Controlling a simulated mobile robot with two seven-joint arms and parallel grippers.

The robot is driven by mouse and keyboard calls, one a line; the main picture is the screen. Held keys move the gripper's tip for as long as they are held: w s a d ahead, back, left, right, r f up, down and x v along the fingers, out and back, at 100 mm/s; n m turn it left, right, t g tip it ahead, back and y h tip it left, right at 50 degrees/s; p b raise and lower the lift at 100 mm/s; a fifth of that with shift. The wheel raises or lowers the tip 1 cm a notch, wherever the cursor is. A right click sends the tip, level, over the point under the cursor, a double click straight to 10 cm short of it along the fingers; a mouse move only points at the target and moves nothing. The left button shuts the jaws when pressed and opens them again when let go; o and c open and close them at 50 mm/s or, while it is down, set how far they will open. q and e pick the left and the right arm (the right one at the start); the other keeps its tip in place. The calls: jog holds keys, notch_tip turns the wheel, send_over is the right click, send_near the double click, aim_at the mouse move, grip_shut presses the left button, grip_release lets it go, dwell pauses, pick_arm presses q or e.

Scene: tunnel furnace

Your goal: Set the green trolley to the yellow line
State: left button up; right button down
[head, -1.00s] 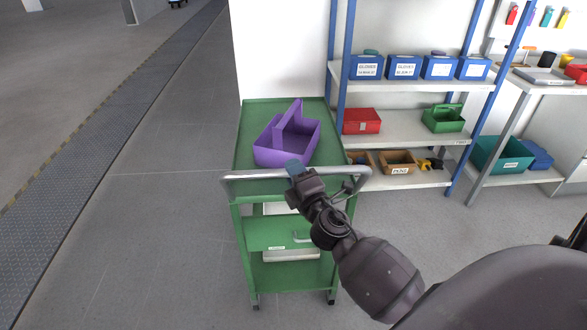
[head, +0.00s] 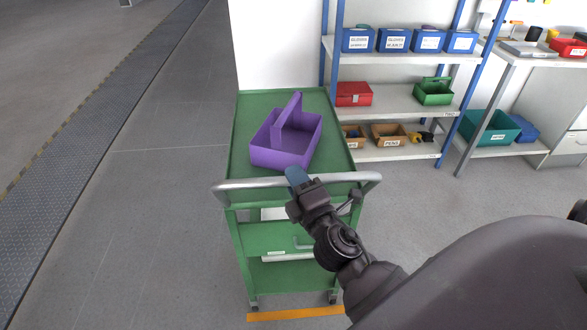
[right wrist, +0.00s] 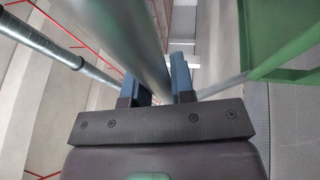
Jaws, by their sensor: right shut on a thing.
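The green trolley (head: 235,135) stands upright in the middle of the head view, with its grey push handle (head: 245,184) on the near side. My right gripper (head: 297,180) is shut on this handle, right of its middle. In the right wrist view, the handle bar (right wrist: 145,45) runs between the fingers of my right gripper (right wrist: 160,80). The yellow line (head: 290,314) lies on the floor at the bottom of the head view, just on the near side of the trolley's near castors. My forearm covers its right end. My left gripper is out of view.
A purple carrier (head: 285,145) sits on the trolley's top. A blue-post shelf (head: 400,100) with several boxes stands behind it to the right, beside a workbench (head: 540,60). A white wall (head: 280,45) is behind the trolley. Open floor (head: 140,220) lies to the left.

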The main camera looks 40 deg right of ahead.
jog(key=shift+s+a, duration=0.55)
jog(key=shift+s, duration=0.35)
jog(key=c, duration=1)
grip_release()
jog(key=shift+o, duration=0.2)
jog(key=shift+s+f, duration=0.1)
jog(key=b+v, duration=0.3)
jog(key=v, duration=0.4)
jog(key=shift+s, duration=0.15)
